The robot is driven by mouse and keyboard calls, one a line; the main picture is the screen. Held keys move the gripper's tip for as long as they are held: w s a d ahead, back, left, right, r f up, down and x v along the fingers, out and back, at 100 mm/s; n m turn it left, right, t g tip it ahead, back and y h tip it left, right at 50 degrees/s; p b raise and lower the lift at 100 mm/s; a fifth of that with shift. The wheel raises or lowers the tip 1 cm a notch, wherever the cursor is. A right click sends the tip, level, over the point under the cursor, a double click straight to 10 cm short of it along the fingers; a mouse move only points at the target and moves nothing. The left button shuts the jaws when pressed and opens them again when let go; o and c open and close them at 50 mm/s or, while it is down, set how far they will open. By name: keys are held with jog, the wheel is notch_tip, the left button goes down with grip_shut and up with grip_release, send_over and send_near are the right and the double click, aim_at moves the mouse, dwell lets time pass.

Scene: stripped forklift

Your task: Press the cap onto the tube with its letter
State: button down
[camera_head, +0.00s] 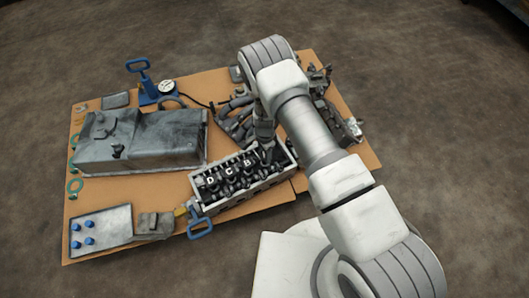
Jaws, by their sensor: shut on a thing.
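A grey engine-like block (246,196) holds a row of dark tubes marked with white letters. I can read D (211,180), C (229,172) and B (247,162) from left to right. My gripper (267,152) points down at the right end of this row, just right of the B. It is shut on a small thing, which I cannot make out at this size. My gripper and arm hide whatever stands at that end, so I cannot tell whether the held thing touches a tube. I cannot read a letter on any cap.
The block stands on a brown board (185,238). A grey plate with several blue round pieces (100,232) lies at the front left. A large grey metal housing (140,140) and a blue-handled gauge tool (150,85) lie behind. Dark pipes (235,120) crowd behind the block.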

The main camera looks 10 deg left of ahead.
jog(key=shift+f, duration=0.15)
dwell(0.7)
jog(key=shift+c, duration=0.9)
grip_release()
notch_tip(320, 180, up, 18)
jog(key=p, duration=0.6)
jog(key=shift+f, duration=0.25)
